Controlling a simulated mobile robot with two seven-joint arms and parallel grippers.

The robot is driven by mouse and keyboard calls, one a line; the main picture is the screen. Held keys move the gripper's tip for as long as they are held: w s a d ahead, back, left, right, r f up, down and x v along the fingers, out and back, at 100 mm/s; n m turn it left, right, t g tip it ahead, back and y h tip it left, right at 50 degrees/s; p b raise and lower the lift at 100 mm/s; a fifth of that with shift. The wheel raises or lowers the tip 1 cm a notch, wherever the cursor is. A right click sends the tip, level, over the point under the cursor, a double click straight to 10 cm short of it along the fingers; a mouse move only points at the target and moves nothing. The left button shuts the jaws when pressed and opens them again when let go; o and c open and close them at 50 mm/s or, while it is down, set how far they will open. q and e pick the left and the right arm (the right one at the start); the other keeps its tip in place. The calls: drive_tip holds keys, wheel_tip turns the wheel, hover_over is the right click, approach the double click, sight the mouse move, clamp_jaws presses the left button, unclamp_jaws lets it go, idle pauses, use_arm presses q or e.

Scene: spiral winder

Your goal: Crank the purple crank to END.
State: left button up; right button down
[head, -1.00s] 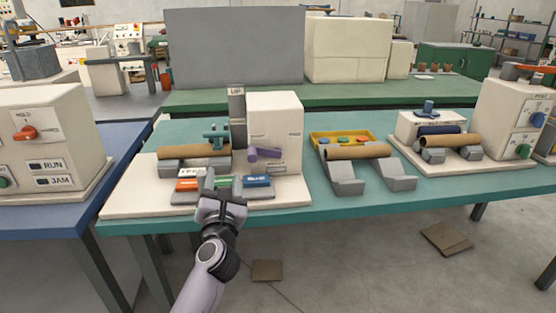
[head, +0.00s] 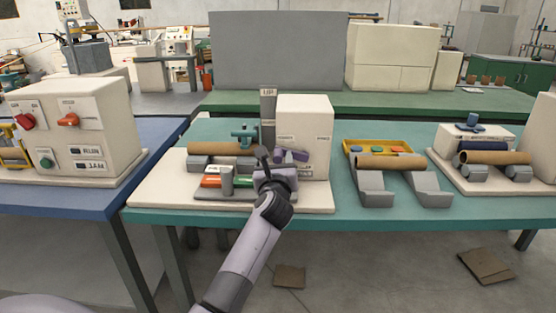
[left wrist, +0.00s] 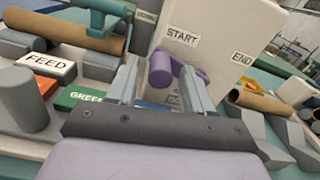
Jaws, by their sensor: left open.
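The purple crank (head: 293,156) is on the front of the white winder box (head: 304,115). In the left wrist view the crank (left wrist: 162,70) has its grip under the START label (left wrist: 182,37), and the END label (left wrist: 241,58) is to the right. My left gripper (head: 266,160) is open just in front of the crank and hides part of it in the head view. In the left wrist view the crank grip shows between the spread fingers (left wrist: 163,82); I cannot tell how deep it lies between them. My right gripper is not in view.
A brown tube (head: 222,149) lies on the winder at left. Labelled blocks, among them FEED (left wrist: 48,67) and green (left wrist: 78,99), sit in front. Grey cradles with another tube (head: 390,161) and a yellow tray (head: 352,146) stand to the right.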

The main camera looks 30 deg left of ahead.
use_arm(q)
drive_tip(key=shift+x, duration=0.75)
clamp_jaws()
drive_tip(key=shift+r, duration=0.1)
